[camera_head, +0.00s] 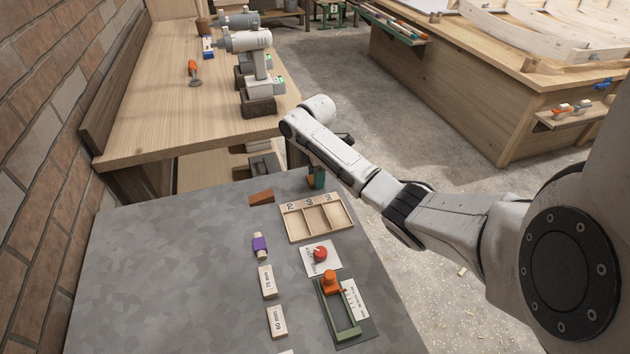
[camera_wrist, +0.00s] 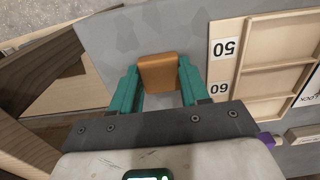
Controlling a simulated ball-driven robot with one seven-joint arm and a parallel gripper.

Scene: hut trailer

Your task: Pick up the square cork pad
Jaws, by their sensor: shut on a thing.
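The square cork pad (camera_wrist: 158,72) is an orange-brown piece between the two teal fingers of my gripper (camera_wrist: 160,84) in the wrist view. The fingers touch it on both sides, so my gripper is shut on it. In the head view my gripper (camera_head: 315,178) is at the far edge of the grey table (camera_head: 170,260), behind the wooden tray. Only a small brown part of the pad shows there beside a teal finger. I cannot tell whether the pad touches the table or is just above it.
A three-compartment wooden tray (camera_head: 290,231) stands just in front of my gripper. A reddish-brown wedge (camera_head: 262,197) lies left of it. A purple-banded piece (camera_head: 260,245), labelled blocks, a red knob (camera_head: 320,253) and a green fixture (camera_head: 345,331) are nearer. The table's left side is clear.

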